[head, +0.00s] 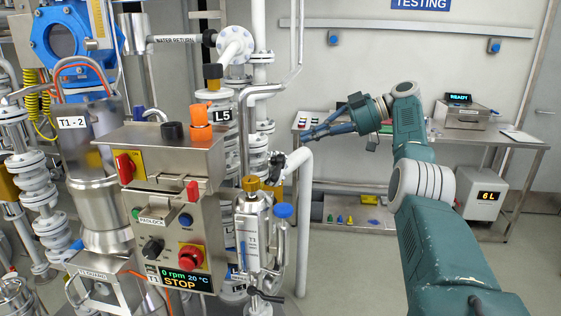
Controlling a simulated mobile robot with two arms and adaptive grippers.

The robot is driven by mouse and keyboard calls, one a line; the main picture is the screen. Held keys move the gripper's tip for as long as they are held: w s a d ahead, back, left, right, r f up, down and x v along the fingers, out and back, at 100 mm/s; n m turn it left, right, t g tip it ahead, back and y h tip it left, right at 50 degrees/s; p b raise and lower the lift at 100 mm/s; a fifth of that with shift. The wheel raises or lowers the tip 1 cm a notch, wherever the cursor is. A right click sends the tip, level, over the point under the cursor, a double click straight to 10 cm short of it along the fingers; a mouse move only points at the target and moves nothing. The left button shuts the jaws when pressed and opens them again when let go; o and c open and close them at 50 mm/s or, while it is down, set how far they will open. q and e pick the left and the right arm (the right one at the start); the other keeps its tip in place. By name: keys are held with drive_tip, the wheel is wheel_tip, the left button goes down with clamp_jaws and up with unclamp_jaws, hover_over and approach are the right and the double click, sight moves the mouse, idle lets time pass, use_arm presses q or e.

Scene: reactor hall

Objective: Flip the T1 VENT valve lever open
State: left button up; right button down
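No label reading T1 VENT can be made out. A slim vessel marked T1 (252,238) with a brass cap stands right of the control box. A black lever-like handle (278,163) sits above it beside the white pipe, and another dark lever (266,295) is at its foot; I cannot tell which is the vent lever. My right gripper (305,133) reaches in from the right, pointing left, in front of the back bench. It is apart from both levers and holds nothing visible. My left gripper is out of view.
A steel control box (180,160) with red switches and a display reading STOP stands left of centre. A blue knob (283,211) and a white bent pipe (305,220) are beside the vessel. A steel bench (490,135) stands behind. Floor between pipe and bench is clear.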

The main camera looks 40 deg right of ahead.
sight(280, 162)
drive_tip(key=p+x, duration=0.1)
drive_tip(key=x, duration=0.9)
drive_tip(key=shift+p, duration=0.3)
wheel_tip(280, 162, down, 2)
drive_tip(key=shift+s+d+f, duration=0.15)
drive_tip(key=shift+f, duration=0.05)
drive_tip(key=shift+s+d+f+p, duration=0.15)
drive_tip(key=shift+f+p, duration=0.35)
drive_tip(key=shift+f, duration=0.4)
